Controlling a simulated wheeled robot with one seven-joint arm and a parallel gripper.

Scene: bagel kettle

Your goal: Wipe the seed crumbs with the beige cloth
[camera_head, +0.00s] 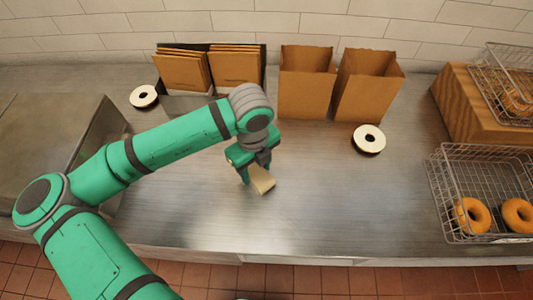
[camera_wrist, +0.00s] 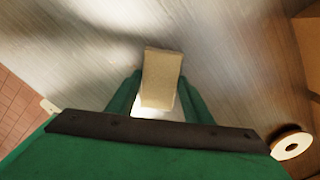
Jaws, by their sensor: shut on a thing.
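The beige cloth (camera_head: 262,184) is a small folded pad held between the fingers of my gripper (camera_head: 255,180), over the middle front of the steel counter. In the wrist view the cloth (camera_wrist: 162,75) sticks out past the green fingertips of my gripper (camera_wrist: 158,98). My gripper is shut on it. Whether the cloth touches the counter is hard to tell. I cannot make out any seed crumbs on the counter in either view.
Two open paper bags (camera_head: 307,90) and a holder of folded bags (camera_head: 208,70) stand along the back wall. A tape roll (camera_head: 369,139) lies at right, another (camera_head: 143,96) at left. A wire basket of bagels (camera_head: 450,185) stands far right. Right of my gripper, the counter (camera_head: 330,205) is clear.

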